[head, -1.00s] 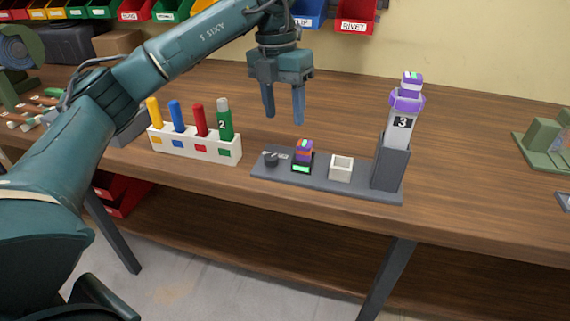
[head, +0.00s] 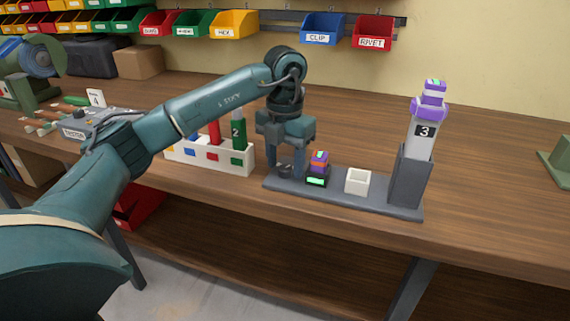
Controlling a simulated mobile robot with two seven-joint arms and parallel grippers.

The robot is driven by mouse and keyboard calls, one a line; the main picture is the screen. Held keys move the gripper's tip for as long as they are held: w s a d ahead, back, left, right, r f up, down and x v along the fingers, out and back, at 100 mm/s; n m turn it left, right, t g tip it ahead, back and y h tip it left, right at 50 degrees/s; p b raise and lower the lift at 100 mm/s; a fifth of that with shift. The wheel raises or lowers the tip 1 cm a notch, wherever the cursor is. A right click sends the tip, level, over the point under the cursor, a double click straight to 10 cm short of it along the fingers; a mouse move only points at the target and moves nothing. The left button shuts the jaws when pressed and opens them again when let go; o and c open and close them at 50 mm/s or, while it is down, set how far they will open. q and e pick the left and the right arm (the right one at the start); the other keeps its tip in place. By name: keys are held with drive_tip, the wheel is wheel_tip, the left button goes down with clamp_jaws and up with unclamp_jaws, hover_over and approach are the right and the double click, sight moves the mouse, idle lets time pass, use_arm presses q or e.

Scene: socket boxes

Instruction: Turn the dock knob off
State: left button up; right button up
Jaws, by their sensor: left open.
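The dock is a dark grey base plate (head: 335,196) on the wooden table. Its dark knob (head: 284,171) is at the left end and partly hidden by my left gripper. My left gripper (head: 286,172) is open and points down, with its fingers around or just in front of the knob; contact cannot be told. Right of the knob, a small block striped purple and orange (head: 319,162) sits on a black seat with a lit green display (head: 316,181). My right gripper is not in view.
A white rack (head: 208,156) with coloured pegs stands close left. Bins (head: 322,29) hang on the back wall. Table behind the dock is clear.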

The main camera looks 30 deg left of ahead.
use_arm(q)
drive_tip(key=shift+f, duration=0.2)
drive_tip(key=c, duration=1)
